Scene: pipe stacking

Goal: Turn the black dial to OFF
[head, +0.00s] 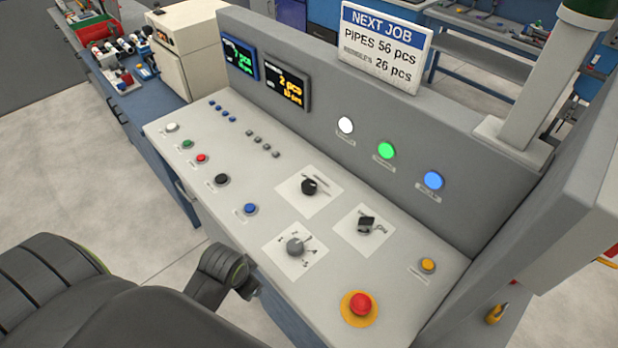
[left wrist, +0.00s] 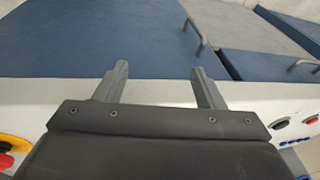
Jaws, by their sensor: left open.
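The console's slanted panel carries a round black dial (head: 309,187) on a white plate, with a printed line beside it too small to read. A second black knob (head: 367,225), more block-shaped, sits on another white plate to its lower right; its lettering is also unreadable. My left gripper (left wrist: 161,85) is open and empty in the left wrist view. Its fingers reach over the console's pale edge, with blue cabinet surfaces beyond. No dial shows between them. I cannot make out the left gripper's fingers in the head view. My right gripper is in neither view.
A grey dial (head: 295,245) sits nearest below the black ones. A red mushroom button (head: 360,304), a yellow button (head: 427,265) and a blue button (head: 250,209) surround the dials. The upright back panel (head: 330,120) rises behind them, carrying lamps and screens.

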